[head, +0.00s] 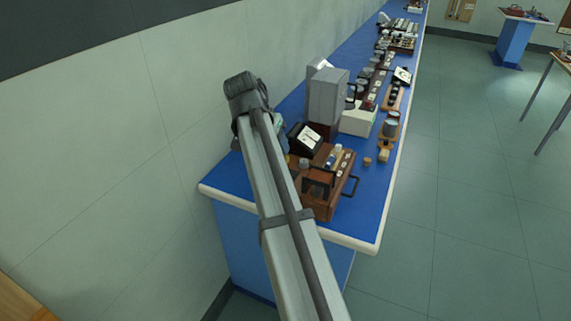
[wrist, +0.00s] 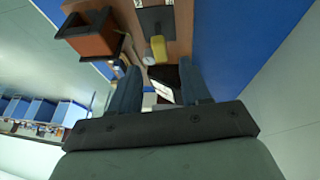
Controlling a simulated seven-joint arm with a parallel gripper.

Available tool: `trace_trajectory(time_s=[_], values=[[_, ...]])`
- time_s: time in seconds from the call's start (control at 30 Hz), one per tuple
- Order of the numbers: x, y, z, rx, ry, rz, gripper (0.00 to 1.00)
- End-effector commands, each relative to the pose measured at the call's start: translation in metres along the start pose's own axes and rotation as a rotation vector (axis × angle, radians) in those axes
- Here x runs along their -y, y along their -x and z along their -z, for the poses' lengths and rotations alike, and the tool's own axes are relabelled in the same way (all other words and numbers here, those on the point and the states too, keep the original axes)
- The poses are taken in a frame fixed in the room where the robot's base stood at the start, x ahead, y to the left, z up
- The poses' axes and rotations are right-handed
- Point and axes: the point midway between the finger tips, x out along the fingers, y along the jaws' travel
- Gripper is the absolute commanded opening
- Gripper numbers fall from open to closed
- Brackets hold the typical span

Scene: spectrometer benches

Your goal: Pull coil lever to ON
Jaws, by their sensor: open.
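I cannot tell for sure which part is the coil lever, and no ON mark is readable. In the wrist view, a yellow-topped knob or handle (wrist: 157,47) stands on the wooden base, just beyond my gripper (wrist: 160,70). My gripper is open, with its two fingers apart and nothing seen held between them. In the head view my arm hides most of the gripper.
A black display with a white label (head: 305,138) stands behind the instrument; it also shows in the wrist view (wrist: 165,92). A grey box (head: 327,97) stands farther back. Several devices line the blue bench (head: 352,230). The wall is close on the left.

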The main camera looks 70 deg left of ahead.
Motion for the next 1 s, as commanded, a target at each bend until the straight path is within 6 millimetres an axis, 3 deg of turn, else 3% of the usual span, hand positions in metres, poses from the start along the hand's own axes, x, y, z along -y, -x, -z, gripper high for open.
trace_trajectory(time_s=[0.3, 0.5, 0.7, 1.0], values=[[-0.001, -0.057, 0.000, 0.001, 0.001, -0.001, 0.47], [0.000, -0.083, 0.000, 0.001, 0.001, 0.000, 0.47], [-0.001, -0.096, 0.000, 0.000, 0.001, 0.000, 0.47], [0.000, -0.098, 0.000, 0.000, 0.001, 0.001, 0.47]])
